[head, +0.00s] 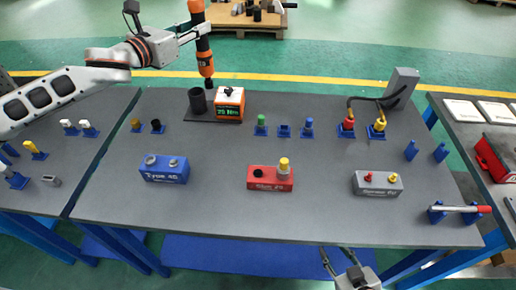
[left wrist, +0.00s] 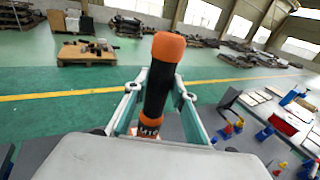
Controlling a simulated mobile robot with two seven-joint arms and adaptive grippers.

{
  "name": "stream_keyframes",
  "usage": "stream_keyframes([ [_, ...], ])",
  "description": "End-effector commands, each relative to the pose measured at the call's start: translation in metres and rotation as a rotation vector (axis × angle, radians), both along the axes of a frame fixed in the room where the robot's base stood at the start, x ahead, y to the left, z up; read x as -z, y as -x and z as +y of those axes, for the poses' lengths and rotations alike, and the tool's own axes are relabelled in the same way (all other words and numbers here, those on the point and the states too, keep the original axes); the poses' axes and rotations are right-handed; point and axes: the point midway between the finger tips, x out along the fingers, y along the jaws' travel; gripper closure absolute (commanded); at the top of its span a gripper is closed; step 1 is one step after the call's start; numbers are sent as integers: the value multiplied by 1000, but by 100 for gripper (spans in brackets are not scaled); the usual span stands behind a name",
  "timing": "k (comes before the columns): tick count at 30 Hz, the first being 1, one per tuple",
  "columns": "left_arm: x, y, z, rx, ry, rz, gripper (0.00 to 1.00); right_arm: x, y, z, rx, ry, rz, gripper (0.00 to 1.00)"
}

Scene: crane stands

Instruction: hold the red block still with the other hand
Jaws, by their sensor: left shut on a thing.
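The red block (head: 270,183) stands on the middle of the grey table. Its top has a dark round hole at the left and a grey fitting with a yellow cap (head: 284,164) at the right. My left gripper (head: 200,32) is shut on an orange and black power tool (head: 204,58), held upright above the table's back edge with its tip down. The tool also shows between the fingers in the left wrist view (left wrist: 160,85). My right gripper (head: 338,262) is at the table's front edge, below and right of the red block, apart from it, fingers spread and empty.
A blue block (head: 165,175) stands left and a grey block (head: 377,188) right of the red one. At the back are a black cup (head: 197,100) and an orange-white box (head: 229,110). Several small blue stands line the table. The space in front of the red block is clear.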

Motion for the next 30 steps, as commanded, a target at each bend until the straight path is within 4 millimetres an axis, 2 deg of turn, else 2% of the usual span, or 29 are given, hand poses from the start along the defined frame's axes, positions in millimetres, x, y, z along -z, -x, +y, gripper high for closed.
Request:
stream_keyframes([
  [1, -10, 4, -8, 32, -2, -12, 100, 0, 0, 0, 0, 0, 1, 65],
  [2, -12, 6, -13, 52, -2, -12, 100, 0, 0, 0, 0, 0, 1, 65],
  [8, -18, 26, -48, 191, -2, -11, 100, 0, 0, 0, -1, 0, 2, 65],
  [12, -19, 46, -74, 311, -4, -9, 100, -1, 0, 0, -1, 0, 1, 65],
  [23, -6, 97, -121, 567, 3, 0, 100, -3, -1, 0, 0, -1, -2, 65],
  [30, 14, 146, -149, 785, 7, 2, 100, -5, -1, 0, 0, -1, -4, 65],
])
